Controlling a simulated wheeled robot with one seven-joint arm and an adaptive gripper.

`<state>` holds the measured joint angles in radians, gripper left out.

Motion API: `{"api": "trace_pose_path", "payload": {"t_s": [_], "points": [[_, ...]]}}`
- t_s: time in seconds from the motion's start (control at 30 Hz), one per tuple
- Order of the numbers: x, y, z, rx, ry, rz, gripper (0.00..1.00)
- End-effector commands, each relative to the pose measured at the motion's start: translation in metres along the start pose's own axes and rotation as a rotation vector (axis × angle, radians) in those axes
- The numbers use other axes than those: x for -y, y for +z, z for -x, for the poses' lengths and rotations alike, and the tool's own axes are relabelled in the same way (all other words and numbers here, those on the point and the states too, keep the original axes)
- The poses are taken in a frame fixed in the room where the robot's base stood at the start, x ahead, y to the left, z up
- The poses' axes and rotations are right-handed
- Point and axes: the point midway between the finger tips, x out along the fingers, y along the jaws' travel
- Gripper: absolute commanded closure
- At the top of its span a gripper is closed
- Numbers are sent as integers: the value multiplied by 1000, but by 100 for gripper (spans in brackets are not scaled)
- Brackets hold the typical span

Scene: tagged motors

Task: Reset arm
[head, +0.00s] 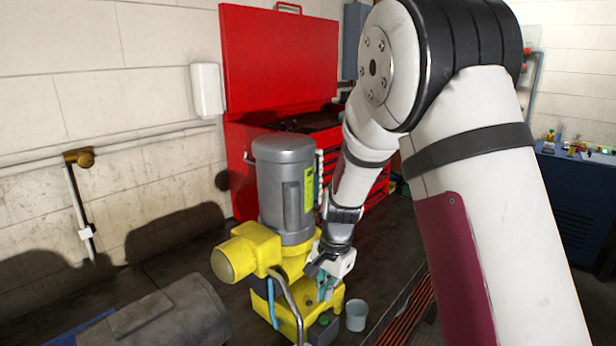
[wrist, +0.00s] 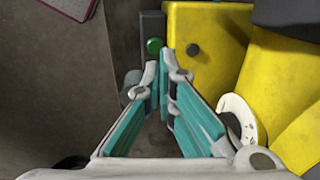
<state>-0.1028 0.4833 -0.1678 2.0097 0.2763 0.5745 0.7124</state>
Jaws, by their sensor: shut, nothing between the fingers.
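My gripper (head: 325,290) is at the end of my white arm, low in front of the right side of a yellow motor unit with a grey cylinder (head: 285,190). In the wrist view my gripper (wrist: 160,75) has teal-padded fingers whose tips come close together, with nothing between them. The yellow base (wrist: 205,50) lies just ahead and to the right of the fingertips there. A green button (wrist: 154,46) on a dark box shows just beyond the tips. I cannot tell whether the fingers touch the motor unit.
A grey cup (head: 356,315) stands right of the yellow base. A red tool chest (head: 280,70) with its lid up is behind. A grey motor (head: 165,315) lies at the front left. A blue cabinet (head: 575,200) is at the right. Dark surface between them is partly clear.

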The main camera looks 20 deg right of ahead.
Motion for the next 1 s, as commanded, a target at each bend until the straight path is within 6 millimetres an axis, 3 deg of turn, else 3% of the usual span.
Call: {"api": "trace_pose_path", "payload": {"t_s": [0.27,0.37,0.57,0.8,1.0], "points": [[0,2,10,-3,-12,20,100],[-1,7,34,-11,-36,70,100],[-16,27,99,-43,-96,241,100],[-48,56,164,-111,-148,456,100],[-84,82,203,-187,-170,633,100]]}}
